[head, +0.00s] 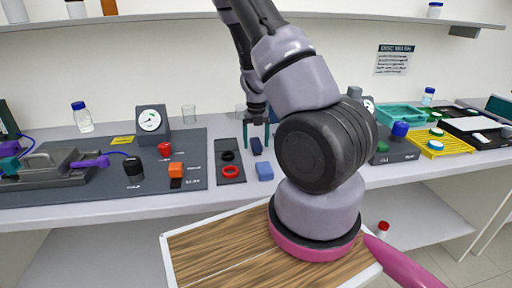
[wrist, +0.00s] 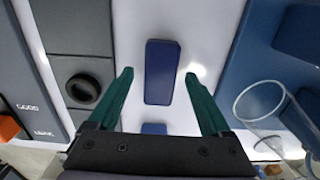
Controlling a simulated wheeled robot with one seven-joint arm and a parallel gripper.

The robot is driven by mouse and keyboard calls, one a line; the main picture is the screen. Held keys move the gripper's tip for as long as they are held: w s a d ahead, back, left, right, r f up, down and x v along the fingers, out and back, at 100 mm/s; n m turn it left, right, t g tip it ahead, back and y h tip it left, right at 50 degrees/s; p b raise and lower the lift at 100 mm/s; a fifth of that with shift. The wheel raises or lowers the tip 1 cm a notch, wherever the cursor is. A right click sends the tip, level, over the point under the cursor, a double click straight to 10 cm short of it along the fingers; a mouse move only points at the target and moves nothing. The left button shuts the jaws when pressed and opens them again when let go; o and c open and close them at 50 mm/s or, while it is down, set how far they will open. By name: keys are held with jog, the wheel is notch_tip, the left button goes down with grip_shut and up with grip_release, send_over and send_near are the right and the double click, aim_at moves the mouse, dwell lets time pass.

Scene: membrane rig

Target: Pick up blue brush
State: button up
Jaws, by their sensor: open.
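A dark blue oblong block, which may be the blue brush (head: 256,146), lies on the bench; no bristles can be made out. In the wrist view the dark blue block (wrist: 162,72) lies between and slightly beyond my fingertips, with its long side running away from the gripper. My gripper (head: 258,139) points down over it with green fingers apart and empty. In the wrist view my gripper (wrist: 159,75) has a finger on each side, clear of the block. A lighter blue block (head: 264,171) lies nearer the bench front, partly hidden by the gripper body in the wrist view (wrist: 154,128).
A dark panel with a black ring (head: 228,156) and a red ring (head: 230,171) lies close on the left. A clear glass (wrist: 262,105) stands close on the right in the wrist view. A gauge (head: 149,120) stands further left. Bare bench surrounds the dark blue block.

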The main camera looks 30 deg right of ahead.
aim_at(256, 142)
jog(key=shift+f, duration=0.65)
grip_shut()
notch_tip(256, 142, up, 10)
